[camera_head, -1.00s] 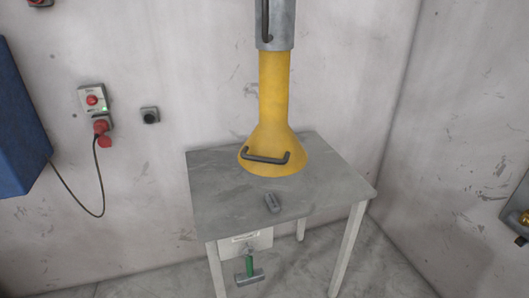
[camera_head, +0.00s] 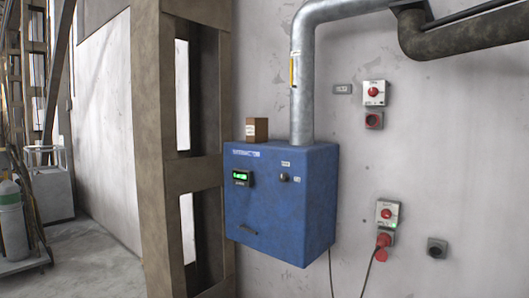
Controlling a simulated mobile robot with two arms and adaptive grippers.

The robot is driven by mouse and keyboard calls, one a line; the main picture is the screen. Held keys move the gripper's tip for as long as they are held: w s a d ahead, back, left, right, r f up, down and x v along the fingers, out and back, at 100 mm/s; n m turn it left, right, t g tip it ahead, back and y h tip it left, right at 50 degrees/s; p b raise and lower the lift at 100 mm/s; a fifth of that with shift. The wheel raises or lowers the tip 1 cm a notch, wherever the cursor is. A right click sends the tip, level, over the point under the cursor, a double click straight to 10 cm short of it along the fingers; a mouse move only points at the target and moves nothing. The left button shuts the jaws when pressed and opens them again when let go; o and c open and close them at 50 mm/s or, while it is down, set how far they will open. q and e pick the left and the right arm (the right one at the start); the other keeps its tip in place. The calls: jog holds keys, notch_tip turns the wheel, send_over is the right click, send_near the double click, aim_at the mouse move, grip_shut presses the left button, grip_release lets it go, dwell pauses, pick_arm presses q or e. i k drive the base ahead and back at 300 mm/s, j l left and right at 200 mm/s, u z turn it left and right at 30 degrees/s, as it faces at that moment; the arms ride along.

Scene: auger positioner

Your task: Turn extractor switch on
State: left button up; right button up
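The extractor is a blue wall-mounted box (camera_head: 270,215) near the middle of the head view. Its front carries a lit green display (camera_head: 241,178) on the left and a small dark switch knob (camera_head: 284,178) on the right. The switch's position is too small to tell. A grey metal duct (camera_head: 302,90) rises from the top of the box and bends right. Neither of my grippers shows in the view.
A small brown box (camera_head: 257,130) sits on top of the extractor. A brown steel column (camera_head: 155,150) stands to its left. Red-knobbed wall switches (camera_head: 374,92) (camera_head: 388,214), a red plug (camera_head: 383,241) with a cable, and a black socket (camera_head: 437,248) are on the right. A gas cylinder (camera_head: 11,220) stands far left.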

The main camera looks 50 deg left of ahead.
aim_at(284, 177)
jog(key=j+u, duration=0.1)
jog(key=u, duration=1.15)
